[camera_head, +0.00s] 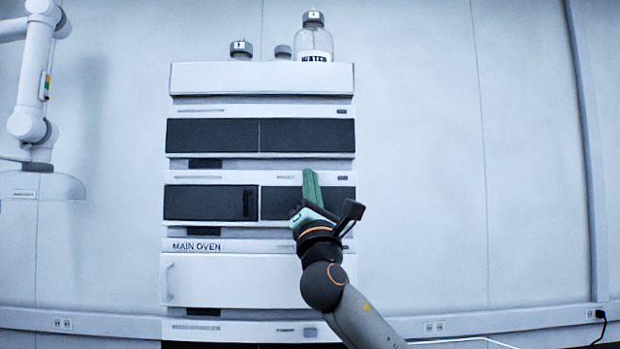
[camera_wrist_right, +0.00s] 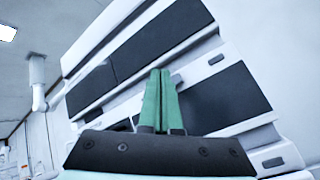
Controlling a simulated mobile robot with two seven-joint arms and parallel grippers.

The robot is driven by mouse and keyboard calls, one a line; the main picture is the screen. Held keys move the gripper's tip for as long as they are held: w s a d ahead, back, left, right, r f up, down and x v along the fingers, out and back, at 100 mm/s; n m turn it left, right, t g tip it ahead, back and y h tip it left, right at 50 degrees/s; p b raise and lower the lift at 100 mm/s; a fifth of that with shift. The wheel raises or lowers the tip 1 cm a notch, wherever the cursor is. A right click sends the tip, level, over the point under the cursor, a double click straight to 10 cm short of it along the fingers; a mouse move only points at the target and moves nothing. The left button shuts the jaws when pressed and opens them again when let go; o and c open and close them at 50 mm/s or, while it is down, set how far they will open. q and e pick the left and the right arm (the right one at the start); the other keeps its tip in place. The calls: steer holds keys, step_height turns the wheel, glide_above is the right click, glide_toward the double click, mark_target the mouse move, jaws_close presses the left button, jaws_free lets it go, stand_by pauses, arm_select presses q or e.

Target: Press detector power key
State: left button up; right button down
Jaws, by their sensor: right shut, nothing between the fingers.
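A tall white stack of chromatography modules (camera_head: 210,280) stands against the wall. Small dark keys sit at the right ends of the module strips: one on the upper module (camera_head: 342,111), one on the middle module (camera_head: 343,178), one on the bottom module (camera_head: 310,332). I cannot read which module is the detector. My right gripper (camera_head: 311,172) has green fingers, shut and empty, in front of the middle module, its tips just left of that module's key. In the right wrist view the fingers (camera_wrist_right: 160,75) point at the tilted stack; a key (camera_wrist_right: 217,59) lies right of the tips. Contact cannot be told. My left gripper is out of view.
Bottles, including one marked WATER (camera_head: 314,45), stand in the top tray (camera_head: 262,78). The main oven door (camera_head: 240,281) is closed below the middle module. A white jointed arm-like fixture (camera_head: 36,100) hangs at the left.

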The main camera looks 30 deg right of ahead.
steer(key=shift+w, duration=0.1)
stand_by(0.5)
steer(key=shift+w+d, duration=0.25)
steer(key=shift+w, duration=0.05)
steer(key=shift+w+d, duration=0.25)
steer(key=shift+w, duration=0.2)
stand_by(0.7)
steer(key=shift+s, duration=0.1)
steer(key=shift+s+a, duration=0.5)
steer(key=shift+s, duration=0.25)
steer(key=shift+s+a+p, duration=0.1)
steer(key=shift+s+a, duration=0.4)
steer(key=shift+s, duration=0.35)
steer(key=shift+s+a+p, duration=0.1)
steer(key=shift+s+a, duration=0.45)
steer(key=shift+s, duration=0.3)
steer(key=shift+s+a+p, duration=0.1)
steer(key=shift+s+a, duration=0.4)
steer(key=shift+s, duration=0.35)
